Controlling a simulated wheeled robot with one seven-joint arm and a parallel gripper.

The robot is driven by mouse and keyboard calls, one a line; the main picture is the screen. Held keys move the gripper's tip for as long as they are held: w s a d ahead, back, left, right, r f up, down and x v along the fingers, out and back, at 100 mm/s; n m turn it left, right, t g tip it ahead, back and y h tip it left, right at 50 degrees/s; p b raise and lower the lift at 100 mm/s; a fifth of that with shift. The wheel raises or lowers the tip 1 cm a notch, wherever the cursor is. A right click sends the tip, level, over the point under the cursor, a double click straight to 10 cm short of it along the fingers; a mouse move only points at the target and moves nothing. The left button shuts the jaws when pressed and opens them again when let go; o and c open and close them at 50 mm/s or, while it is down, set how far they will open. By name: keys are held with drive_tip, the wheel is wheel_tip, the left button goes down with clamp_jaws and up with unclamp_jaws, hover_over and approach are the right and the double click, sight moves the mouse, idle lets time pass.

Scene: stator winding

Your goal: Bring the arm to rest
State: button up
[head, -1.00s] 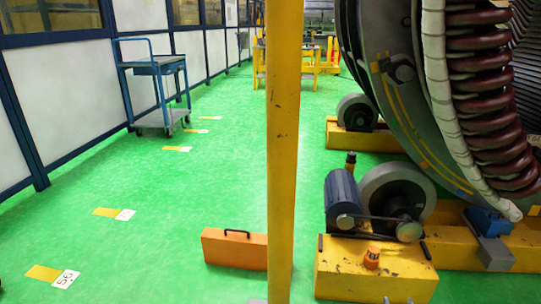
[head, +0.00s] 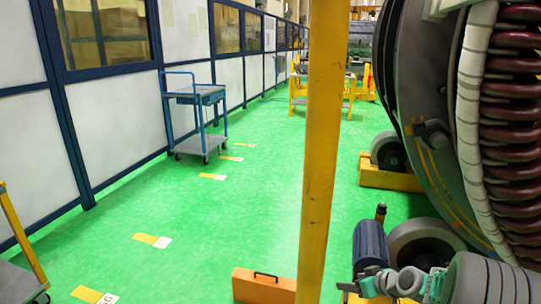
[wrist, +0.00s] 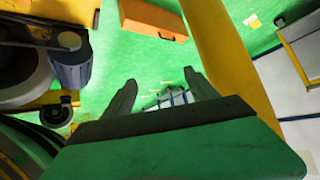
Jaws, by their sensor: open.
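My gripper (wrist: 159,92) shows in the wrist view with its two fingers apart and nothing between them. The green floor and a blue trolley lie far beyond the fingertips. In the head view my arm reaches in from the lower right, its grey and teal links in front of the roller drive beside the large stator. The stator (head: 425,120) fills the right side, with dark red coils and white wrapping. I cannot make out the fingers clearly in the head view.
A yellow post (head: 322,150) stands upright left of my arm. An orange case (head: 262,287) lies at its foot. A blue motor (head: 369,248) and a grey roller (head: 425,243) sit by the stator. A blue trolley (head: 195,110) stands by the wall. The green floor at left is mostly clear.

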drive_tip(key=s+a+r+g+h+p, duration=0.1)
drive_tip(key=s+a+r+p, duration=0.25)
drive_tip(key=r, duration=0.35)
drive_tip(key=s+a+r+g+h+p, duration=0.15)
drive_tip(key=s+a+r, duration=0.25)
drive_tip(key=r, duration=0.4)
drive_tip(key=s+a+r+m+g+h+p, duration=0.2)
drive_tip(key=s+a+r+m+p, duration=0.2)
drive_tip(key=s+r+p, duration=0.6)
drive_tip(key=s+r, duration=0.4)
drive_tip(key=s, duration=0.3)
drive_tip(key=shift+s, duration=0.4)
drive_tip(key=shift+r+g, duration=0.1)
drive_tip(key=shift+g, duration=0.15)
